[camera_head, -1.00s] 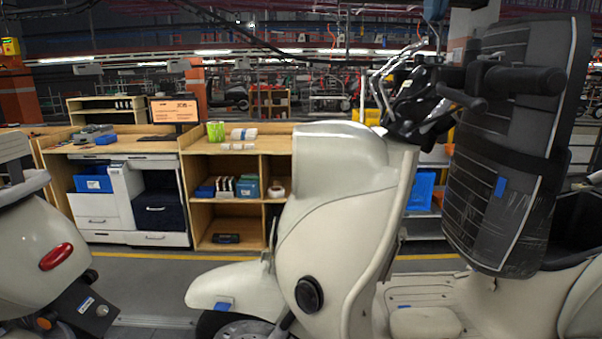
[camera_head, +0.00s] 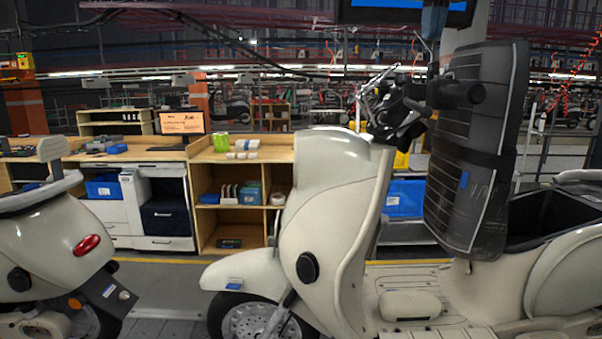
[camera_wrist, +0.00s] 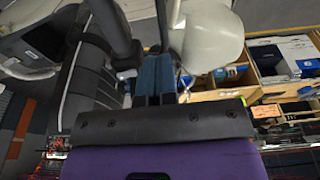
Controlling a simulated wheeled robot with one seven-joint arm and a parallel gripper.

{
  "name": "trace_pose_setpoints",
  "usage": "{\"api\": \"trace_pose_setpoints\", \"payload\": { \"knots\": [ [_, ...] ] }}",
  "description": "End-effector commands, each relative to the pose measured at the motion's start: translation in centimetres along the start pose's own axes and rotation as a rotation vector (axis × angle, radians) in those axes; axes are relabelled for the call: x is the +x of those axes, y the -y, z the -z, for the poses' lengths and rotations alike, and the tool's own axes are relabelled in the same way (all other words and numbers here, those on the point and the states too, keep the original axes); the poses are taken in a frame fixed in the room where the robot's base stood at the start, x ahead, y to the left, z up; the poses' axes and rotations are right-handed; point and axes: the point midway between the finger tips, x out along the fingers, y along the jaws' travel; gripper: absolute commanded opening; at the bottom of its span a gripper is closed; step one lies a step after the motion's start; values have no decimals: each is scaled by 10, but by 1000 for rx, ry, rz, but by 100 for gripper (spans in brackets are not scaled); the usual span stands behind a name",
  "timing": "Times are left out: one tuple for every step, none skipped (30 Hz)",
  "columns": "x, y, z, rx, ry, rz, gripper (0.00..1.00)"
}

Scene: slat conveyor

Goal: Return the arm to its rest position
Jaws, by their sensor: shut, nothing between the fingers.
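My gripper (camera_wrist: 155,80) shows in the wrist view as two blue fingers side by side, shut and empty, beyond a dark bar and a purple housing. A cream scooter (camera_head: 330,195) stands in the middle and right of the head view. Its cream bodywork (camera_wrist: 213,40) shows at the top of the wrist view, beyond the fingers. A dark padded panel (camera_head: 478,150) stands upright behind the handlebars (camera_head: 405,105). I cannot tell whether the fingers touch anything.
Another cream scooter (camera_head: 60,245) stands at the left. Behind a yellow floor line is a wooden workbench (camera_head: 225,155) with shelves, a monitor (camera_head: 182,123) and a green container (camera_head: 221,142). A blue bin (camera_head: 405,198) stands behind the scooter. Grey floor (camera_head: 165,285) is clear between the scooters.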

Motion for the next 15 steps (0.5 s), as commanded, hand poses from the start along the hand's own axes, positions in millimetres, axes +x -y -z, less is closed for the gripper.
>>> {"api": "trace_pose_setpoints", "payload": {
  "knots": [
    [1,0,-4,-1,-3,-3,0],
    [2,0,-6,-2,-5,-4,0],
    [2,0,-9,-2,-8,-6,0],
    [4,-1,-11,-2,-10,-7,0],
    [5,-1,-13,-3,-12,-8,0],
    [6,-1,-16,-3,-15,-10,0],
    [7,-2,-18,-3,-17,-11,0],
    [8,-2,-21,-4,-20,-13,0],
    [10,-2,-24,-5,-24,-14,0],
    [11,-3,-27,-5,-27,-16,0],
    [12,-3,-30,-6,-30,-18,0],
    [15,-4,-35,-7,-34,-20,0],
    [16,-5,-38,-7,-38,-22,0],
    [18,-5,-43,-8,-42,-24,0],
    [22,-7,-48,-8,-47,-26,0]
  ]
}}
